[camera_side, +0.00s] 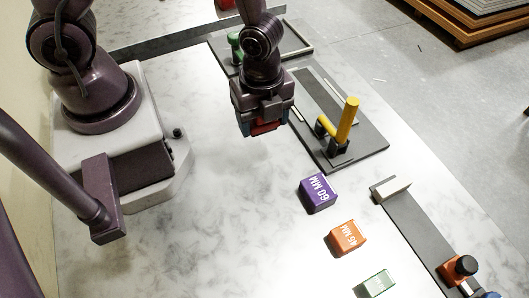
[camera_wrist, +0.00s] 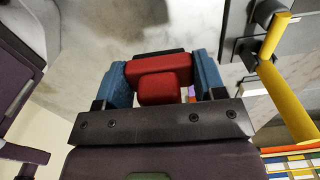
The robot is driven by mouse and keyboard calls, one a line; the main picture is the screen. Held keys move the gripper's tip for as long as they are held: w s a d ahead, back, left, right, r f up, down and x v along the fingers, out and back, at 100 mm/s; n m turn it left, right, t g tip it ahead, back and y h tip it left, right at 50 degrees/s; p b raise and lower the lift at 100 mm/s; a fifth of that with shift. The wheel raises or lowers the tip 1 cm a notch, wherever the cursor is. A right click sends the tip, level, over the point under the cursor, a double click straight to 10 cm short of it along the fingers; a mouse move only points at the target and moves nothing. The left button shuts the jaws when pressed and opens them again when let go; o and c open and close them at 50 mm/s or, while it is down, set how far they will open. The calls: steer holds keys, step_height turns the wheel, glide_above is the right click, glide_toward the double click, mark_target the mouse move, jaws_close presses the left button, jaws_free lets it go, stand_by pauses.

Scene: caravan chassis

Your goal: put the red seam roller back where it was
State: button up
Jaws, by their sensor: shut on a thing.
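My gripper (camera_side: 258,128) hangs above the marble-patterned table, left of the grey board with the yellow tool. In the wrist view its two blue fingers (camera_wrist: 164,85) are shut on a red thing, which I take to be the red seam roller (camera_wrist: 160,78). It shows as a wide red bar with a smaller red block in front; the rest is hidden. In the side view only a little of the red seam roller (camera_side: 265,127) shows, between the fingers and clear of the table.
A yellow tool (camera_side: 347,120) stands on a grey board (camera_side: 362,150). Behind is a tray (camera_side: 300,38) with a green-handled thing (camera_side: 235,45). Purple (camera_side: 318,194), orange (camera_side: 347,238) and green (camera_side: 378,284) blocks lie in front. A strip (camera_side: 410,222) lies right. The table's middle is clear.

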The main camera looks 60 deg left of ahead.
mark_target(264, 156)
steer(key=shift+w+d+f, duration=0.1)
steer(key=shift+d+f, duration=0.05)
steer(key=shift+f, duration=3.85)
steer(key=shift+f, duration=0.15)
steer(key=o, duration=1)
steer(key=shift+c, duration=0.2)
